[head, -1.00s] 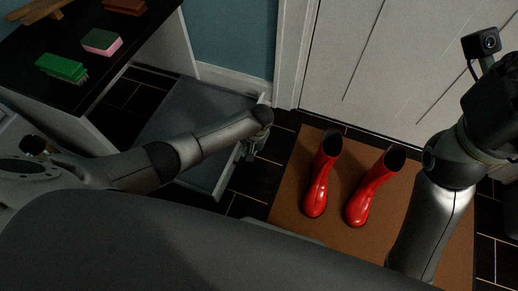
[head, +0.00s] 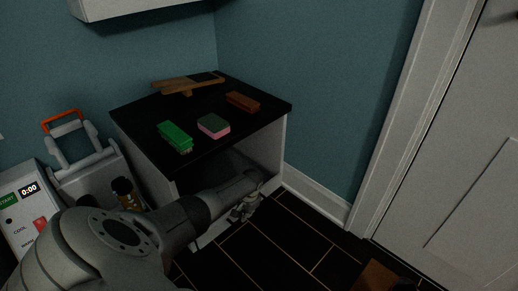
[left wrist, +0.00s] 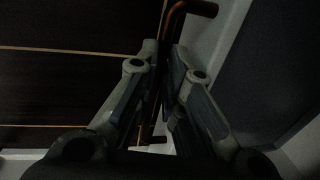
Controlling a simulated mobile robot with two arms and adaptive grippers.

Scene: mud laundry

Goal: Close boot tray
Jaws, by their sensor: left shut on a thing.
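The boot tray (head: 207,240) is a low, pale-fronted pull-out at the bottom of the black-topped cabinet (head: 285,140). Its front edge shows close to the cabinet front; my left arm hides much of it. In the left wrist view its grey inside (left wrist: 275,55) and pale front wall (left wrist: 216,45) lie to the right. My left gripper (head: 246,208) is at the tray front. In the left wrist view its fingers (left wrist: 166,62) are closed around the copper-coloured bar handle (left wrist: 192,9). My right gripper is not in view.
A green brush (head: 175,134), a sponge (head: 213,125), a brown brush (head: 243,101) and a wooden item (head: 187,83) lie on the cabinet top. A white door (head: 465,170) stands at right.

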